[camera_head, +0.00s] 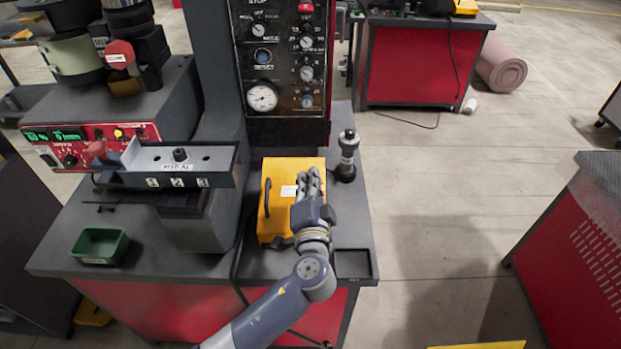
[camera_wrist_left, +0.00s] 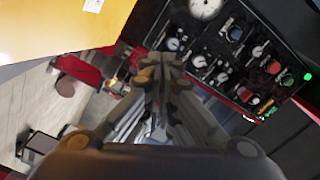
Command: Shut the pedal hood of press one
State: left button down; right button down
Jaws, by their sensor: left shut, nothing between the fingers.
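The yellow pedal hood (camera_head: 283,225) sits on the dark bench top of the press, below the control panel. It has a dark handle on its left side and a small white label. It also shows large at the upper left of the left wrist view (camera_wrist_left: 50,32). My left gripper (camera_head: 309,174) is shut and empty, over the right part of the hood in the head view. I cannot tell whether it touches the hood. The gripper hides part of the hood's right side. In the left wrist view the closed fingers (camera_wrist_left: 160,68) point toward the panel side. My right gripper is not in view.
The control panel (camera_head: 284,60) with gauges and knobs rises behind the hood. A dark knobbed post (camera_head: 346,158) stands to its right. A grey numbered fixture (camera_head: 180,168) and a green tray (camera_head: 100,246) are to the left. A shallow black tray (camera_head: 353,263) lies at the front right.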

aim_at(275, 212)
pick_arm(q)
jog(key=a+f+n+b, duration=0.1)
jog(key=a+b, duration=0.1)
jog(key=a+f+n+b, duration=0.1)
jog(key=a+n+b, duration=0.1)
jog(key=a+b, duration=0.1)
jog(key=a+f+n+b, duration=0.2)
jog(key=shift+a+f+b, duration=0.1)
jog(key=shift+a+b, duration=0.25)
jog(key=shift+a, duration=0.05)
jog(key=shift+a+f+n, duration=0.1)
jog(key=shift+a+n, duration=0.2)
jog(key=shift+a, duration=0.05)
